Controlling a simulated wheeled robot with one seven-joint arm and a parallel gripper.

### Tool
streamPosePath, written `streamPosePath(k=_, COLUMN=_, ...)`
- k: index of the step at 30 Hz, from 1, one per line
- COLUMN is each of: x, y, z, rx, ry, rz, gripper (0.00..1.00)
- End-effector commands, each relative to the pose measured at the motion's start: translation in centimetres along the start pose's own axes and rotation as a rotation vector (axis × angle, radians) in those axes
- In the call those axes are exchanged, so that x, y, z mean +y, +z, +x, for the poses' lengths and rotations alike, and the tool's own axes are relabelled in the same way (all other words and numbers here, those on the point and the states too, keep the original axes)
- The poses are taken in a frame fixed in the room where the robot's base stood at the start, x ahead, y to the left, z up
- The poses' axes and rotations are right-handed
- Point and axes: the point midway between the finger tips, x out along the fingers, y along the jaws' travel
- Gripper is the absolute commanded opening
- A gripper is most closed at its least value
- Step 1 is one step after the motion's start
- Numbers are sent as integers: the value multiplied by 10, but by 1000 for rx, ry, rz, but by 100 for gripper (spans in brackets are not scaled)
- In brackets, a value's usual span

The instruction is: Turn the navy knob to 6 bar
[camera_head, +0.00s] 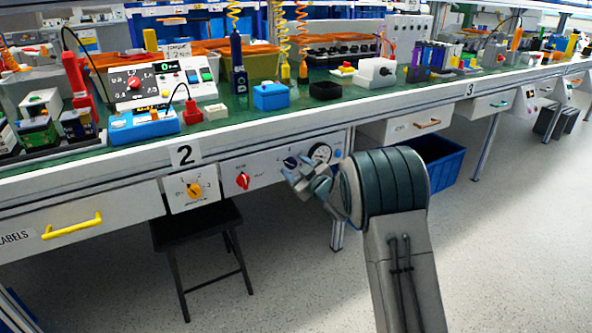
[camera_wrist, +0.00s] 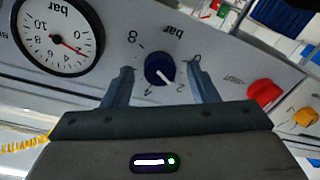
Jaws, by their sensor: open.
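The navy knob (camera_wrist: 160,68) is on the white panel under the bench, with printed marks and "bar" around it. The wrist view shows it upside down. In the head view the knob (camera_head: 290,162) is partly hidden by my gripper (camera_head: 297,178).
A red knob (camera_head: 242,180) and an orange knob (camera_head: 194,190) sit to the left along the bench front. A black stool (camera_head: 197,225) stands below. A blue bin (camera_head: 437,160) is to the right. The bench edge overhangs the panel.

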Motion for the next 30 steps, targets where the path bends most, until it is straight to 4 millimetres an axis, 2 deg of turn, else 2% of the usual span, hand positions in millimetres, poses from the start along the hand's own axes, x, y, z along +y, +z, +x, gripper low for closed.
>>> streamPosePath(k=7, x=0, y=0, z=1, rx=0, ry=0, rz=0, gripper=53)
streamPosePath(k=12, x=0, y=0, z=0, rx=0, ry=0, rz=0, gripper=8)
streamPosePath(k=23, x=1, y=0, z=0, rx=2, ry=2, rz=40, gripper=9)
streamPosePath(k=30, x=1, y=0, z=0, rx=8, ry=6, rz=179, gripper=9)
